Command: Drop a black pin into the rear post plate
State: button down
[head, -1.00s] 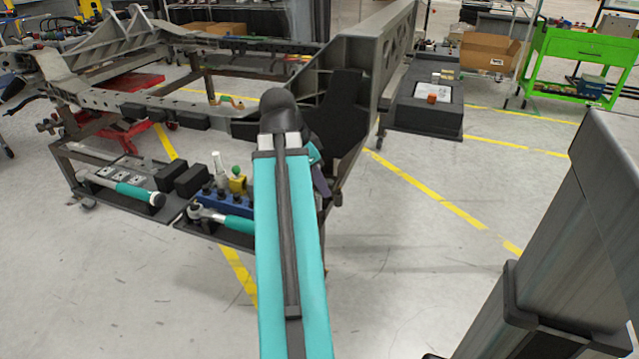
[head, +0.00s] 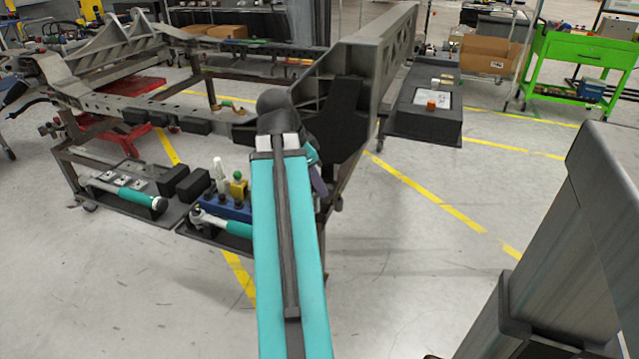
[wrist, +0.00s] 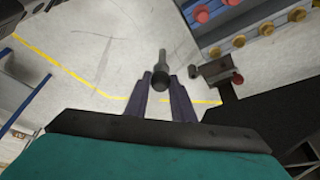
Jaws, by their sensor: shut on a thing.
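My gripper (wrist: 160,84) is shut on a black pin (wrist: 161,64), seen in the wrist view with its rounded dark end between the purple fingertips and its shaft reaching away over the floor. In the head view, one purple finger of the gripper shows at the right edge of my teal arm; the arm hides the rest and the pin. A small dark bracket (wrist: 217,72) lies just right of the pin in the wrist view, apart from it. I cannot tell whether this is the rear post plate. A black panel (head: 339,122) stands at the chassis end behind my arm.
The grey chassis frame (head: 372,50) rests on a stand. Trays beside it hold a teal-handled tool (head: 125,193), a blue block (head: 232,208) and black blocks. A dark case (head: 425,118) sits to the right.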

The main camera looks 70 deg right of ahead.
jog(key=w+a+n+t, duration=0.2)
jog(key=w+a+n, duration=0.3)
jog(key=w, duration=0.4)
jog(key=w+a+r+n+t, duration=0.1)
jog(key=w+a+n, duration=0.3)
jog(key=w+a, duration=0.45)
jog(key=w+a+n+t, duration=0.2)
jog(key=w+a+n, duration=0.2)
jog(key=w, duration=0.6)
jog(key=w+a+n+y, duration=0.1)
jog(key=w+a+n, duration=0.3)
jog(key=a, duration=0.6)
jog(key=w+a+r+n+t+y, duration=0.1)
jog(key=w+a+n, duration=0.3)
jog(key=a, duration=0.7)
jog(key=w+a+r+n+t+y, duration=0.1)
jog(key=w+a+n, duration=0.4)
jog(key=a, duration=0.6)
jog(key=shift+w, duration=0.85)
jog(key=shift+a, duration=0.1)
